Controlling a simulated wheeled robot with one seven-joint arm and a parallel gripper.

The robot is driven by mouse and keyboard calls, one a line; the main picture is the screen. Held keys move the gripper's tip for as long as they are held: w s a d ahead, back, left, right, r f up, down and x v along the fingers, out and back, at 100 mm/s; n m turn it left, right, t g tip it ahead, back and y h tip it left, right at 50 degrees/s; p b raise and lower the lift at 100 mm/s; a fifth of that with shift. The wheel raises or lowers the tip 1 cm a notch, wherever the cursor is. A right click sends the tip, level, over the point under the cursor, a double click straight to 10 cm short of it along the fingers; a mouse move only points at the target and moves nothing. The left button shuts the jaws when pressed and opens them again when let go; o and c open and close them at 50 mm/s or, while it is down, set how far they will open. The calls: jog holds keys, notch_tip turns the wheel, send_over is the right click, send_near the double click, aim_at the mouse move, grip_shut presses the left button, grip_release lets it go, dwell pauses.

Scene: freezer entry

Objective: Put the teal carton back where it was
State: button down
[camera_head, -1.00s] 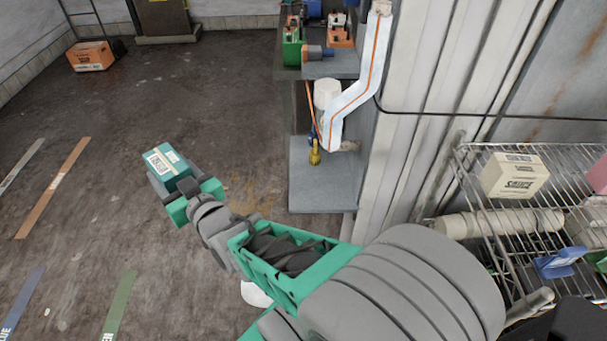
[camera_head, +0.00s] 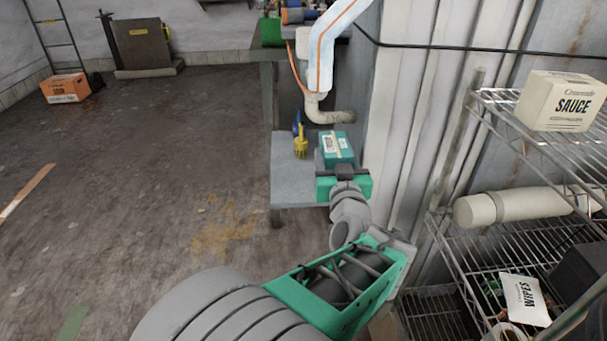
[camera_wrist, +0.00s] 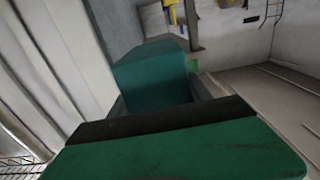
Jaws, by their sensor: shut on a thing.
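The teal carton (camera_head: 334,147) with a white label and a pale tape strip is in my gripper (camera_head: 340,172). My gripper is shut on it and holds it out at the right side of the grey low shelf surface (camera_head: 288,175), near the wall. I cannot tell whether the carton touches that surface. In the wrist view the carton (camera_wrist: 150,78) fills the middle, between the dark fingers. The place where the carton stood before is not marked in these frames.
A yellow and blue tool (camera_head: 300,143) stands on the grey surface left of the carton. A pipe (camera_head: 330,112) bends down behind it. A wire rack (camera_head: 480,130) with a sauce box (camera_head: 560,101) stands at right.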

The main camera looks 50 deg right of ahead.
jog(key=w+d+f+b, duration=0.1)
jog(key=w+f, duration=0.2)
jog(key=w, duration=0.1)
jog(key=w+d+f+b, duration=0.1)
jog(key=w+d+f, duration=0.1)
jog(key=w+f, duration=0.1)
jog(key=w+d+f+b, duration=0.1)
jog(key=w+d+f, duration=0.1)
jog(key=w, duration=0.3)
jog(key=shift+d+f, duration=0.15)
jog(key=shift+f, duration=0.3)
jog(key=shift+w+d+f+b, duration=0.1)
jog(key=shift+f+b, duration=0.3)
jog(key=shift+f, duration=0.5)
jog(key=shift+w+d+f+b, duration=0.1)
jog(key=shift+f+b, duration=0.25)
jog(key=shift+f, duration=0.5)
jog(key=shift+f, duration=0.15)
jog(key=c, duration=0.9)
grip_release()
jog(key=shift+a+f, duration=0.1)
jog(key=o, duration=0.4)
